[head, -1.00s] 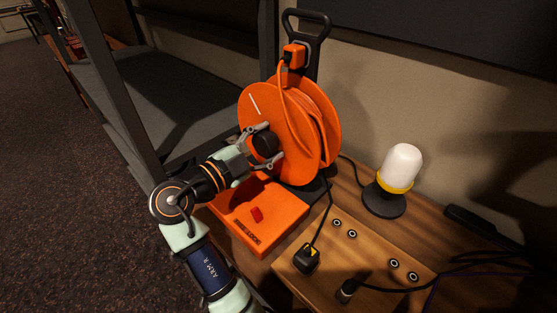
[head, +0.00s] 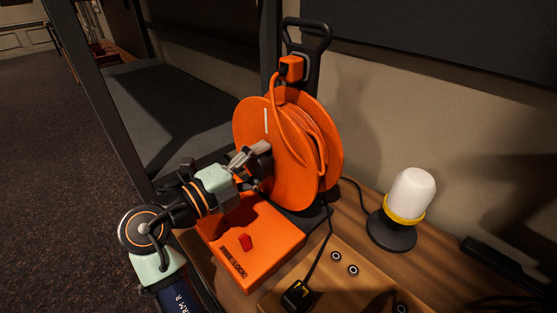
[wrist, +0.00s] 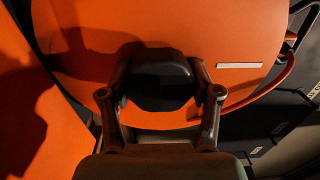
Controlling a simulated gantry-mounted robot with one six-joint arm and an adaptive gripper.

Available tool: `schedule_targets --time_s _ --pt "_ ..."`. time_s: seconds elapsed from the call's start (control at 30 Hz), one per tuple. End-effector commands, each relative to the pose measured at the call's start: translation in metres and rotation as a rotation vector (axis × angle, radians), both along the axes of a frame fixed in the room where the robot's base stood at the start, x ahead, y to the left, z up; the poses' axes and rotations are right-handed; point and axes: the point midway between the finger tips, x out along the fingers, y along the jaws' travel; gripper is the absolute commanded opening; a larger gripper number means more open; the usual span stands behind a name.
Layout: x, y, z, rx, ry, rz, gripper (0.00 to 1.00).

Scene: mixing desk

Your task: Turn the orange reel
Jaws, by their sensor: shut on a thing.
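The orange reel (head: 292,150) stands upright on a black stand, with orange cable wound between its two discs. A white line marks its front disc near the top in the head view. My gripper (head: 258,160) is shut on the black hub knob at the middle of the front disc. In the wrist view the black faceted knob (wrist: 160,82) sits between the two fingers of my gripper (wrist: 160,95). The disc (wrist: 120,30) fills most of that view, with its white mark (wrist: 240,65) to the right of the knob.
A white lamp with a yellow ring (head: 410,195) stands to the right. A wooden socket panel (head: 350,285) with a black plug (head: 297,295) is in front. Dark metal frame posts stand behind left.

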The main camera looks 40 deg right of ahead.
Motion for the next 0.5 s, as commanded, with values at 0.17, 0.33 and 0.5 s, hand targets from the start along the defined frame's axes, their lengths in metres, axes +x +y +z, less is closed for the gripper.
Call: schedule_targets --time_s 0.17,0.33,0.5 --pt "0.0017 0.0041 -0.0016 0.004 -0.017 0.007 0.00" --pt "0.0019 0.0046 -0.0016 0.005 -0.020 0.007 0.00" --pt "0.0018 0.0043 -0.0016 0.005 -0.020 0.007 0.00"
